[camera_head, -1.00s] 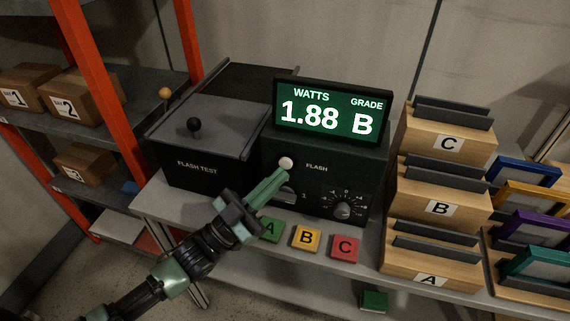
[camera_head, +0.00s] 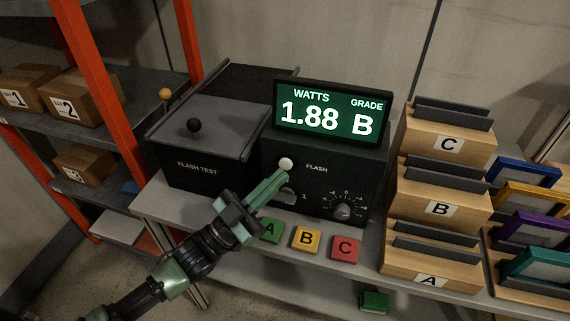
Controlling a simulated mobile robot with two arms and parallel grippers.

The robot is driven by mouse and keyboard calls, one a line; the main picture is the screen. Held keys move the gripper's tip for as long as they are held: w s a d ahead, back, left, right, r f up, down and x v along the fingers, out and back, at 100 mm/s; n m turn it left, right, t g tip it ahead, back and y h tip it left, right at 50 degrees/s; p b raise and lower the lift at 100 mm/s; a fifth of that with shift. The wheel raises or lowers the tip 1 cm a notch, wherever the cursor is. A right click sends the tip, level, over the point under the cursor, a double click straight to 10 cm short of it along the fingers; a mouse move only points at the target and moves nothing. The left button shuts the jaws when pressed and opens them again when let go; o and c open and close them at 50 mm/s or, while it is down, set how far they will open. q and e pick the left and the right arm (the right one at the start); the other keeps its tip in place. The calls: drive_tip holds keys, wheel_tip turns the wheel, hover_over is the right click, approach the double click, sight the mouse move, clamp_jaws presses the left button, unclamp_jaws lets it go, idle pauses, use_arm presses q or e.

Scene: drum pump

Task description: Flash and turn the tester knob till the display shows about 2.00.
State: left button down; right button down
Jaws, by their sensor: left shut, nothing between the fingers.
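The flash tester (camera_head: 320,185) is a dark box on the bench. Its green display (camera_head: 330,112) reads WATTS 1.88, GRADE B. The white FLASH button (camera_head: 285,164) is on its front face. A round dial knob (camera_head: 343,211) with scale marks sits at the lower right of the face. My right gripper is not in view.
The FLASH TEST box (camera_head: 200,160) with a black-knobbed lid stands at left. Green A (camera_head: 271,231), yellow B (camera_head: 306,239) and red C (camera_head: 345,247) blocks lie in front of the tester. Wooden graded bins (camera_head: 437,207) stand at right, shelves with boxes (camera_head: 78,95) at left.

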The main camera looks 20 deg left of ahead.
use_arm(q)
drive_tip(key=shift+w, duration=0.1)
idle(0.7)
drive_tip(key=shift+w, duration=0.35)
drive_tip(key=shift+w, duration=0.5)
idle(0.6)
drive_tip(key=shift+s, duration=0.95)
drive_tip(key=shift+s+p, duration=0.1)
drive_tip(key=shift+p, duration=0.2)
drive_tip(key=shift+s+a+p, duration=0.1)
drive_tip(key=shift+s+p, duration=0.85)
drive_tip(key=shift+s, duration=1.45)
